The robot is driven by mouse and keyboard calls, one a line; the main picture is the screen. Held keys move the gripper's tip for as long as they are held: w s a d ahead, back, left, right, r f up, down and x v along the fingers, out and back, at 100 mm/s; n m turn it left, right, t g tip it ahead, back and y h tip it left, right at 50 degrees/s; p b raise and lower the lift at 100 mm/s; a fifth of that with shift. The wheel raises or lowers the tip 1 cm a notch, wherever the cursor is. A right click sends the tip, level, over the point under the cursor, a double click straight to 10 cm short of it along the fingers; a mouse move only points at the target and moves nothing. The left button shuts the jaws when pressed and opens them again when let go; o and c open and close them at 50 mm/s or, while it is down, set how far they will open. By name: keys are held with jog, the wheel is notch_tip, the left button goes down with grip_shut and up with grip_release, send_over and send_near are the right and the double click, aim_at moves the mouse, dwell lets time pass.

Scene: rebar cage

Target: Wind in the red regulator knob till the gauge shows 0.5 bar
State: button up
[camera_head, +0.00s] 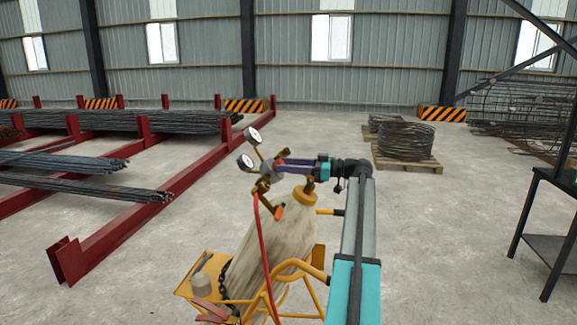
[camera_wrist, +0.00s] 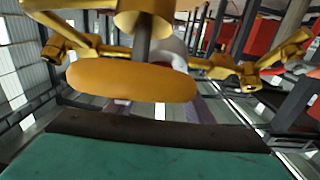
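An orange-red knob (camera_head: 279,212) sticks out low on the brass regulator (camera_head: 262,186) at the top of a pale gas cylinder (camera_head: 275,235). Two white-faced gauges (camera_head: 253,136) (camera_head: 245,162) stand on its upper left; their readings are too small to tell. My gripper (camera_head: 279,166) reaches left across the cylinder top, with its purple fingers close to the brass fittings and above the knob. Whether the fingers touch anything is unclear. In the wrist view, a rounded orange disc (camera_wrist: 130,82) on a grey stem fills the near view; I cannot tell if it is the knob.
A red hose (camera_head: 263,245) hangs from the regulator. The cylinder stands in a yellow trolley (camera_head: 203,272) with a chain. Red racks (camera_head: 100,245) with rebar lie at left, wire coils on pallets (camera_head: 405,163) behind, and a dark table (camera_head: 555,240) at right. The floor between is clear.

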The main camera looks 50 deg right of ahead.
jog(key=c, duration=0.9)
